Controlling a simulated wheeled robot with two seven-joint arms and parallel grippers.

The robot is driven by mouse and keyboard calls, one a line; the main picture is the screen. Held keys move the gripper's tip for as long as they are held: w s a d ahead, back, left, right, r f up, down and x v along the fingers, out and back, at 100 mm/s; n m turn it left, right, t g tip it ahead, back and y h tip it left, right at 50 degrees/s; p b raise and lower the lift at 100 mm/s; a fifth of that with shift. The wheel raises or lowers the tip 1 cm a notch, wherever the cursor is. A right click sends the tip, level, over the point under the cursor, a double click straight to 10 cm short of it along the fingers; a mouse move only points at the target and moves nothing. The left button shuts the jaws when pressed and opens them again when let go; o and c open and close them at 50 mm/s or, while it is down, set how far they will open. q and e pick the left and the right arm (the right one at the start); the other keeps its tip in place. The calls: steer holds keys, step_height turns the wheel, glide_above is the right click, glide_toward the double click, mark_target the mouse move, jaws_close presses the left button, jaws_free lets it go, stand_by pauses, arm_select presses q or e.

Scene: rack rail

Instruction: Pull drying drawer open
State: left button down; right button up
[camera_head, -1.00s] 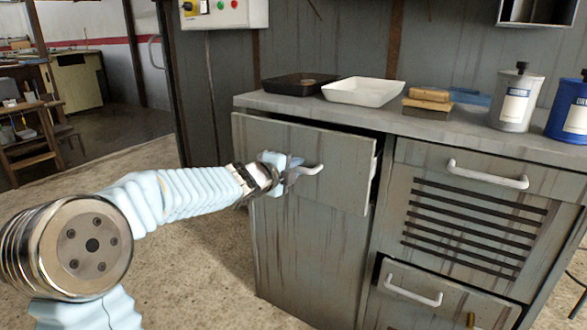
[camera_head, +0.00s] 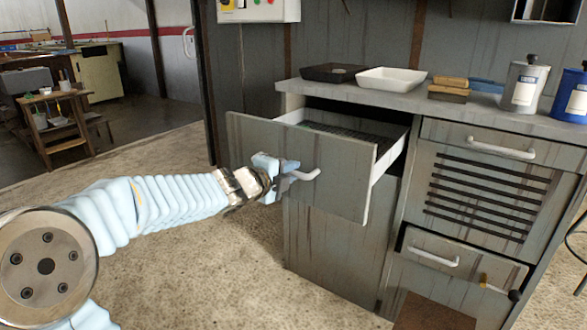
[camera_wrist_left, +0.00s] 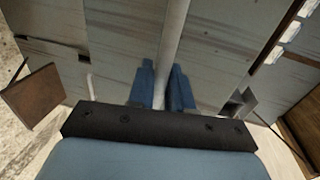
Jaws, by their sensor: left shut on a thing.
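The drying drawer (camera_head: 335,195) is the grey upper-left drawer of the cabinet. It stands well out from the cabinet, with white side walls and a dark slatted or mesh floor showing inside. My left gripper (camera_head: 287,174) is shut on its white bar handle (camera_head: 307,175). In the left wrist view the blue fingers (camera_wrist_left: 163,88) sit on both sides of the pale handle bar (camera_wrist_left: 175,40). The fingers hide part of the handle. My right gripper is not in view.
On the worktop (camera_head: 420,99) are a black tray (camera_head: 333,72), a white tray (camera_head: 390,79), brown blocks (camera_head: 449,89), a white canister (camera_head: 524,88) and a blue one (camera_head: 574,97). A slatted door (camera_head: 485,187) and a lower drawer (camera_head: 440,265) are right. Open floor lies left.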

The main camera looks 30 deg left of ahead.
arm_select(q)
steer(key=shift+s, duration=0.4)
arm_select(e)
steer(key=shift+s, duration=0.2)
arm_select(q)
steer(key=c, duration=1.2)
jaws_free()
steer(key=p+v, duration=0.4)
steer(key=v, duration=0.9)
steer(key=shift+s+a, duration=0.15)
steer(key=shift+s, duration=0.25)
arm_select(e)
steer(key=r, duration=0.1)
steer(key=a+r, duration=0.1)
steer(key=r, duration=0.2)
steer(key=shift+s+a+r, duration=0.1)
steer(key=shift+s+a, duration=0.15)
